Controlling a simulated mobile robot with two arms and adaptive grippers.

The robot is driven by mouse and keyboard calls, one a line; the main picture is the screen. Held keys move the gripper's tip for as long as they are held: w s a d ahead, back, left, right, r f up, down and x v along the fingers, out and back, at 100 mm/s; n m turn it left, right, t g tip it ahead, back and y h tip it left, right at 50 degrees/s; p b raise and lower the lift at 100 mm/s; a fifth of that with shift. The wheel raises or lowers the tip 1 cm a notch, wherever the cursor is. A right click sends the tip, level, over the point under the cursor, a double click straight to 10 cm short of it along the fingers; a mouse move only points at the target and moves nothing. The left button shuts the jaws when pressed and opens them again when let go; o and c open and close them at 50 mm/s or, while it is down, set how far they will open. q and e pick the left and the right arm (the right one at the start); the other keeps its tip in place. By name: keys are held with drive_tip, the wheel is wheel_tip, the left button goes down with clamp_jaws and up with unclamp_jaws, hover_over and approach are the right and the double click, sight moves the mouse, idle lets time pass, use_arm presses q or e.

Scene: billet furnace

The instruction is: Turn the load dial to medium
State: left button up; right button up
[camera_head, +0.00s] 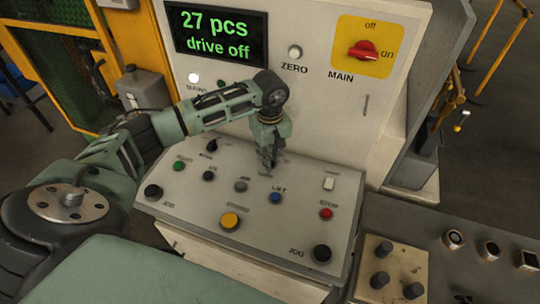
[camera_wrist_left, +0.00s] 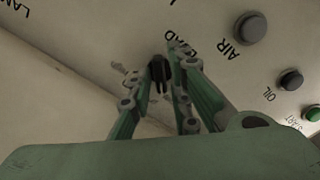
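My left gripper (camera_head: 268,160) points down at the back part of the sloped control panel (camera_head: 190,205). It hides the load dial in the head view. In the left wrist view, a small black dial (camera_wrist_left: 160,72) sits between the two fingers of this gripper (camera_wrist_left: 152,75), beside a partly covered label ending in "AD". The fingers stand apart around the dial. Whether either one touches it is unclear. The dial's setting is hard to read. My right gripper is not in view.
The panel carries several buttons, among them blue LIFT (camera_head: 275,197), yellow (camera_head: 230,220) and red STOP (camera_head: 326,213). A display (camera_head: 215,32) reads "27 pcs drive off". The red MAIN switch (camera_head: 364,50) points toward "on". The upright cabinet face rises close behind my gripper.

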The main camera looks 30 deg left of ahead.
use_arm(q)
clamp_jaws()
drive_tip(key=shift+f+b, duration=0.1)
drive_tip(key=shift+b, duration=0.55)
drive_tip(key=m+b, duration=0.5)
drive_tip(key=b, duration=0.2)
drive_tip(key=shift+f+m, duration=0.1)
drive_tip(key=shift+m, duration=0.2)
drive_tip(key=shift+r+m+b, duration=0.25)
drive_tip(key=shift+m+b, duration=1.35)
drive_tip(key=shift+b, duration=0.05)
drive_tip(key=shift+o, duration=2)
unclamp_jaws()
